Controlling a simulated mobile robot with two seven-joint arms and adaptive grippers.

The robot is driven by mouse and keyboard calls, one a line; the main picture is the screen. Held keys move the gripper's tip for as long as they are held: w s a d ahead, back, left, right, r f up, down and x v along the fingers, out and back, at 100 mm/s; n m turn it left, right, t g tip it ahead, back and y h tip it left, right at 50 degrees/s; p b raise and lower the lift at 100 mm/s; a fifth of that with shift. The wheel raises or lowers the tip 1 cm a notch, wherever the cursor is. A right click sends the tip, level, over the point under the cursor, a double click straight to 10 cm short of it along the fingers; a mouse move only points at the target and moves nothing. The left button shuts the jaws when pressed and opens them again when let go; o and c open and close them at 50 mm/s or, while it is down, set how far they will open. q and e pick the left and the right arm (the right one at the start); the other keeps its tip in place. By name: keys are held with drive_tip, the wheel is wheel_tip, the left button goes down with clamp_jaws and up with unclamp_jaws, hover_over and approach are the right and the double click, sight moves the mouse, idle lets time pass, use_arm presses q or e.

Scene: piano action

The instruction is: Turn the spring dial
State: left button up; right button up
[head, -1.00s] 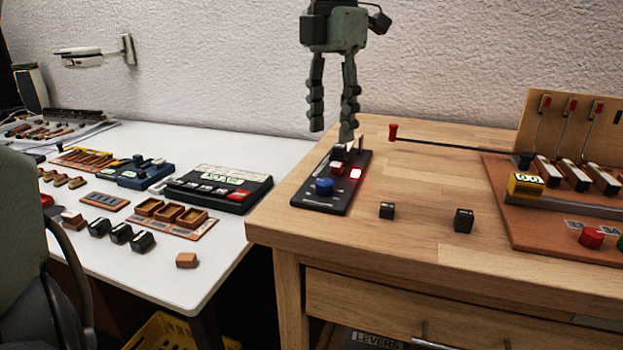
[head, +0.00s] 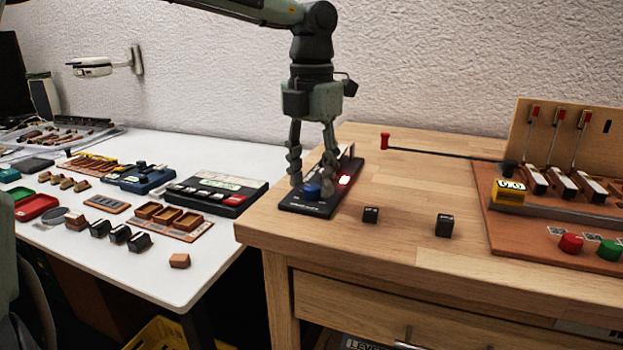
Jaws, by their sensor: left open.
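A blue round dial (head: 312,191) sits at the near end of a flat black device (head: 291,208) on the wooden workbench, close to its left edge. The fingers hide much of the device's middle. My right gripper is not in view.
A lower white table (head: 150,270) with several devices is at left.

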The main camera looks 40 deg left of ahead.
use_arm(q)
drive_tip(key=shift+f, duration=0.35)
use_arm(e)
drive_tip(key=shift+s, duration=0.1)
use_arm(q)
clamp_jaws()
drive_tip(key=shift+m, duration=1.3)
drive_tip(key=shift+c, duration=0.2)
unclamp_jaws()
drive_tip(key=shift+o, duration=0.2)
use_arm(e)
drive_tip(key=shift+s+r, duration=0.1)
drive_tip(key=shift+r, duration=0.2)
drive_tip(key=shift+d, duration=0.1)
use_arm(q)
drive_tip(key=shift+r, duration=0.1)
